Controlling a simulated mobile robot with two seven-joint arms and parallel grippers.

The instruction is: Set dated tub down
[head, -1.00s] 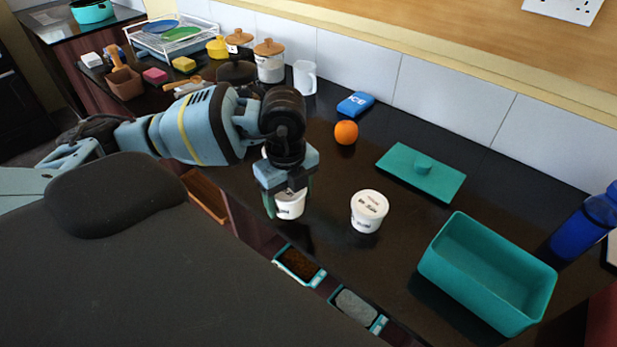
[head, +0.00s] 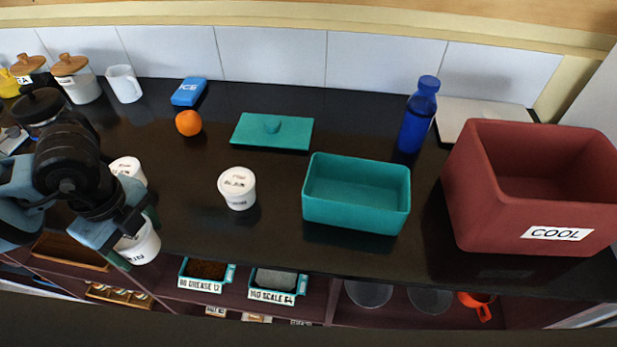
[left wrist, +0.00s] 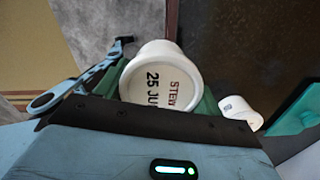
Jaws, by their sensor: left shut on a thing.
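My left gripper (head: 133,232) is shut on a white tub (head: 140,247) at the left of the head view, by the counter's front edge. In the left wrist view the held tub (left wrist: 160,85) sits between the green fingers, and its label reads "STEW" and "25 JU", the rest hidden. Whether its base touches anything cannot be told. A second white lidded tub (head: 238,188) stands on the counter to the right. A third white tub (head: 127,169) stands behind my gripper, partly hidden. My right gripper is not in view.
A teal open box (head: 356,215), its teal lid (head: 272,131), an orange (head: 188,123) and a blue ice pack (head: 189,91) are on the dark counter. A red "COOL" box (head: 480,215) and blue bottle (head: 418,115) stand right. Open counter surrounds the second tub.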

